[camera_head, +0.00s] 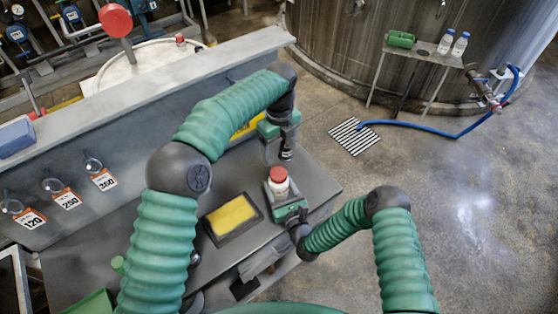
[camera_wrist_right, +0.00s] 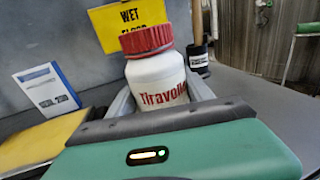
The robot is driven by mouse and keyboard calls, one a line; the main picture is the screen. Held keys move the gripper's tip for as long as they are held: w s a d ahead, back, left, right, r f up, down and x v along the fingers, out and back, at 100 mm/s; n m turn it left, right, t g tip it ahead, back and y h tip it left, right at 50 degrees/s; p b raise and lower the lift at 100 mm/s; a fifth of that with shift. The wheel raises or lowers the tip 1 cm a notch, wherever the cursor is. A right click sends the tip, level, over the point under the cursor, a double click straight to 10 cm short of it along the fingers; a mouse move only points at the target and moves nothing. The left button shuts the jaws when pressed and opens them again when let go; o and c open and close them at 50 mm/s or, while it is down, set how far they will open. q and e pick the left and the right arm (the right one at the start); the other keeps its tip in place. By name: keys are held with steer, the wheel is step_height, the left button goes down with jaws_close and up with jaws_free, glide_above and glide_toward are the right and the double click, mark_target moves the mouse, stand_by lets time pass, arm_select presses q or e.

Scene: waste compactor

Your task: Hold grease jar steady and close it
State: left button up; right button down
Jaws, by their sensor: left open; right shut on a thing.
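The grease jar (camera_head: 279,188) is a white jar with red lettering. It stands upright over the front right of the grey bench. Its red lid (camera_head: 278,174) sits on top; I cannot tell how tight it is. My right gripper (camera_head: 289,207) is shut around the jar's body. The wrist view shows the jar (camera_wrist_right: 158,82) between the fingers and the lid (camera_wrist_right: 146,39) on its mouth. My left gripper (camera_head: 286,152) is open, pointing down just behind the jar and apart from it. Its fingertips are partly hard to make out.
A dark tray with a yellow pad (camera_head: 234,215) lies left of the jar. A yellow sign (camera_wrist_right: 124,22) and a blue-edged card (camera_wrist_right: 46,88) stand behind. A dark labelled cylinder (camera_wrist_right: 198,60) is right of the jar. Bare bench (camera_head: 320,185) shows at right.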

arm_select(q)
steer(key=shift+r, duration=1)
arm_select(e)
steer(key=shift+f, duration=0.1)
steer(key=shift+c, duration=1.6)
jaws_free()
arm_select(q)
step_height(320, 180, down, 3)
steer(key=b, duration=0.3)
steer(key=shift+f, duration=0.15)
arm_select(e)
steer(key=v, duration=1.6)
steer(key=shift+s+d, duration=0.25)
steer(key=shift+s, duration=0.05)
